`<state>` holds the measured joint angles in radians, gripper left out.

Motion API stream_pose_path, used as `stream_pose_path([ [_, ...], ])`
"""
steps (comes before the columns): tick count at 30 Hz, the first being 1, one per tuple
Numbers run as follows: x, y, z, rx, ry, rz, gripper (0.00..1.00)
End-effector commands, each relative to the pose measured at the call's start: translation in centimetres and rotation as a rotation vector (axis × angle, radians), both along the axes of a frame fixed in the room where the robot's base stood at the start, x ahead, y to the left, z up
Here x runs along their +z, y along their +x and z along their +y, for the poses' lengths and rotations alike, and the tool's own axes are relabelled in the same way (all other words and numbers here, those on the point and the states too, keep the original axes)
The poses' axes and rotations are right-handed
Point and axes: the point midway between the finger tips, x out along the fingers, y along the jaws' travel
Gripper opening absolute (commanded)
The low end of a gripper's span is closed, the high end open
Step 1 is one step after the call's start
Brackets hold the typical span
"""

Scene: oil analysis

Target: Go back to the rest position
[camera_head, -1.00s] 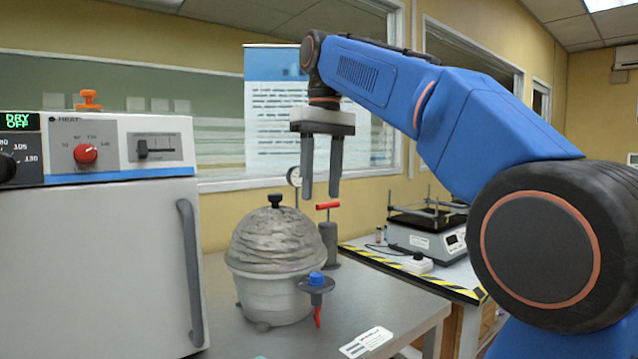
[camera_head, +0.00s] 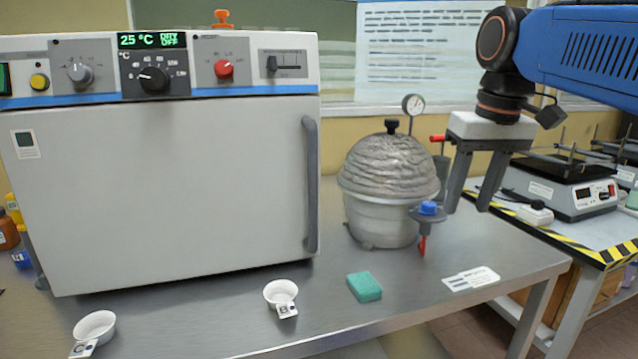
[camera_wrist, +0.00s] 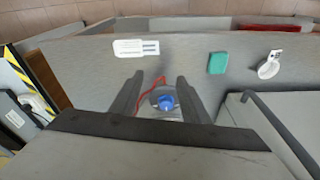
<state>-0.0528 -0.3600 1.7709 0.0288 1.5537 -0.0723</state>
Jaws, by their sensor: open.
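My gripper (camera_head: 470,205) is open and empty, with its two dark fingers pointing down. In the head view it hangs at the right, beside and in front of the grey desiccator (camera_head: 385,215) with its domed lid. The fingertips are near the blue-capped valve (camera_head: 428,210) in that view; whether they touch anything cannot be told. In the wrist view the two fingers (camera_wrist: 157,95) appear on either side of the blue valve cap (camera_wrist: 166,102), which lies beyond them.
A closed white oven (camera_head: 170,190) fills the left of the bench (camera_head: 215,325). Two white cups (camera_head: 280,292) (camera_head: 95,327), a green sponge (camera_head: 364,287) and a label card (camera_head: 470,279) lie near the front edge. A hotplate device (camera_head: 570,190) stands on the right table.

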Motion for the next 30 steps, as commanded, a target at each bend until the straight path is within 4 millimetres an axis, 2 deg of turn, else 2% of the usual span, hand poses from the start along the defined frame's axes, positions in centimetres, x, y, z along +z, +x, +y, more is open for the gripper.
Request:
stream_pose_path([
  [1,-1.9,-1.3,-0.3,-0.011,0.000,-0.016,0.42],
  [8,-10.6,-6.0,-1.3,-0.059,-0.001,-0.101,0.42],
  [12,-16.3,-9.0,-1.9,-0.086,-0.001,-0.152,0.42],
  [18,-23.3,-12.4,-2.4,-0.114,-0.002,-0.208,0.42],
  [21,-25.3,-13.3,-2.5,-0.122,-0.002,-0.226,0.42],
  [24,-26.3,-13.7,-2.6,-0.126,-0.002,-0.235,0.42],
  [30,-26.4,-13.8,-2.6,-0.127,-0.001,-0.236,0.42],
])
